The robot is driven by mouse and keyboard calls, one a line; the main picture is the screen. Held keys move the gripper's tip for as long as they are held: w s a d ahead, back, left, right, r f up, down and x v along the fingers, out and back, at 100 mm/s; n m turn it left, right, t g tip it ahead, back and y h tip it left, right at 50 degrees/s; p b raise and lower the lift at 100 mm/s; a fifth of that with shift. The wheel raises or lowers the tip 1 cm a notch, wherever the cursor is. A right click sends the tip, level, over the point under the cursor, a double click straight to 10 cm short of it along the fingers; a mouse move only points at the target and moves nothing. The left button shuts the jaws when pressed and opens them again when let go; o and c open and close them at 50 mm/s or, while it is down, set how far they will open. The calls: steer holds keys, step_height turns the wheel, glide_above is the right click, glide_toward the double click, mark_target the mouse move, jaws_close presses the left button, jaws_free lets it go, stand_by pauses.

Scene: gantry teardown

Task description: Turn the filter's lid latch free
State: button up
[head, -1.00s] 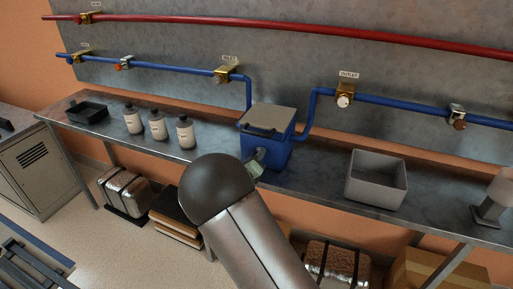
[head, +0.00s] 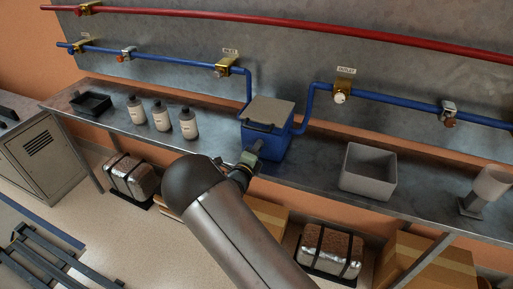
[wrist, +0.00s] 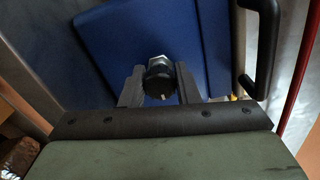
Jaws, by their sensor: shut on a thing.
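The filter is a blue box (head: 268,143) with a grey lid (head: 270,112) on the bench, joined to blue pipes. Its blue front (wrist: 110,35) fills much of the wrist view. The lid latch, a dark round knob (wrist: 160,76) with a pale mark on a silvery nut, sticks out from that front. My gripper (wrist: 160,86) is shut on the latch, one finger on each side of it. In the head view my gripper (head: 254,150) is at the filter's front, and the latch is hidden there. The lid's black handle (wrist: 267,45) shows at the upper right of the wrist view.
A grey open bin (head: 368,183) stands right of the filter. Several white bottles (head: 161,117) and a black tray (head: 91,104) stand left. An inlet valve (head: 224,68) and outlet valve (head: 342,91) sit on the blue pipe. The bench between bottles and filter is clear.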

stand_by(0.3)
steer(key=o, duration=1)
steer(key=shift+c, duration=0.2)
steer(key=b+v, duration=0.1)
steer(key=v, duration=1.6)
steer(key=shift+s+b, duration=0.25)
steer(key=shift+b, duration=0.05)
